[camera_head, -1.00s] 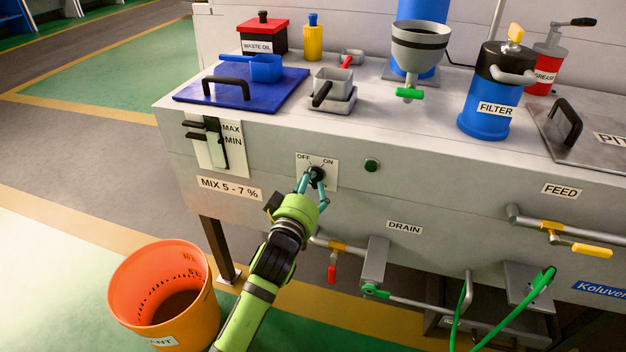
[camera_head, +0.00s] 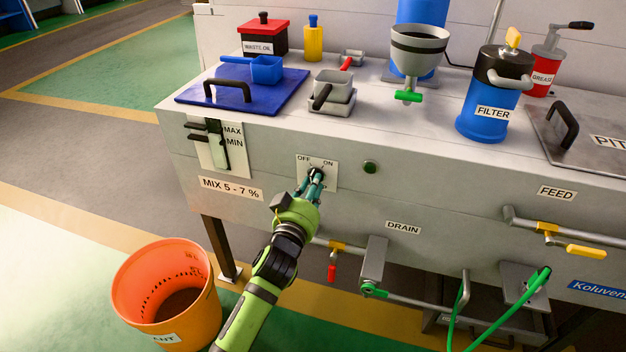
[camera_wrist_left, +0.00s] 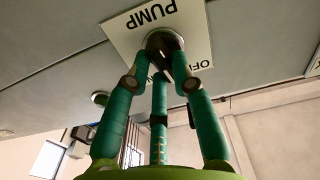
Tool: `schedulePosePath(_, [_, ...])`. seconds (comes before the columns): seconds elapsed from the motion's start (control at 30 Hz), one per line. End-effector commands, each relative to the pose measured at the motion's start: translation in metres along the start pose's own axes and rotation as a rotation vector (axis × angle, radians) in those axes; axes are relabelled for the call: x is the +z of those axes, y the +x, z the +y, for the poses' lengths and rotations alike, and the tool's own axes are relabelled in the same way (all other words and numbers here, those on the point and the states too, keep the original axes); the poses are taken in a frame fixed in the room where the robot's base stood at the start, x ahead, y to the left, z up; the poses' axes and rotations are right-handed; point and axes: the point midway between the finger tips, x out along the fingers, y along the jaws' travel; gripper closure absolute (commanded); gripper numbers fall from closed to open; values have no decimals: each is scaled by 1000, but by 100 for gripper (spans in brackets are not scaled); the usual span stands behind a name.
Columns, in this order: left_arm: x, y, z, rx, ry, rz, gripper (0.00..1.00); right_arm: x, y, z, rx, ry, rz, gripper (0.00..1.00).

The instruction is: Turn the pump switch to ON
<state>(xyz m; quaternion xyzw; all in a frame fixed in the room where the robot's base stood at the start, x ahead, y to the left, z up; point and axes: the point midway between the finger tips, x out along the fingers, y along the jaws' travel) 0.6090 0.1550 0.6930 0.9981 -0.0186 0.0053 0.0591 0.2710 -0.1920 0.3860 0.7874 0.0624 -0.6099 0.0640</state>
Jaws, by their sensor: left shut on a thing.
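The pump switch (camera_head: 317,173) is a dark round knob on a white plate (camera_head: 331,184) marked OFF and ON, on the front of the grey machine. In the left wrist view the knob (camera_wrist_left: 164,42) shows under the upside-down word PUMP on the plate (camera_wrist_left: 195,22). My left gripper (camera_head: 315,180) comes from below and its teal fingers are shut on the knob. In the left wrist view its fingers (camera_wrist_left: 162,62) close around the knob's sides. The fingers partly hide the knob, so I cannot tell which mark it points to. My right gripper is not in view.
A round green button (camera_head: 370,166) sits right of the switch plate. A MAX/MIN gauge (camera_head: 213,146) is to the left. Below are a drain valve with a red handle (camera_head: 332,272) and an orange bucket (camera_head: 165,295) on the floor. The machine front around the switch is clear.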

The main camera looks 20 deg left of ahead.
Motion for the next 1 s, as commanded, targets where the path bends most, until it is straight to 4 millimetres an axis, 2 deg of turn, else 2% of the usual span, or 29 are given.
schedulePosePath(0.03, [10,-1,-6,-15,9,-25,100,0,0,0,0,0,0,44])
schedulePosePath(0.13, [9,-1,-6,-14,86,-27,100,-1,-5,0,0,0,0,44])
schedulePosePath(0.33, [11,-1,-5,-9,352,-27,100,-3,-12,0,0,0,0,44])
schedulePosePath(0.67, [12,-1,-4,-8,408,-27,100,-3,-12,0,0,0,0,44])
schedulePosePath(0.87, [13,-2,-5,-5,631,-29,100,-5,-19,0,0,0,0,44])
schedulePosePath(0.9, [14,-2,-5,-5,650,-28,74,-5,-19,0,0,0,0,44])
schedulePosePath(0.93, [14,-2,-5,-5,645,-28,62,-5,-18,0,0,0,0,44])
schedulePosePath(0.97, [14,-2,-4,-4,644,-27,57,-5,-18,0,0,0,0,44])
schedulePosePath(1.0, [13,-1,-4,-4,643,-25,57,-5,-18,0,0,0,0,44])
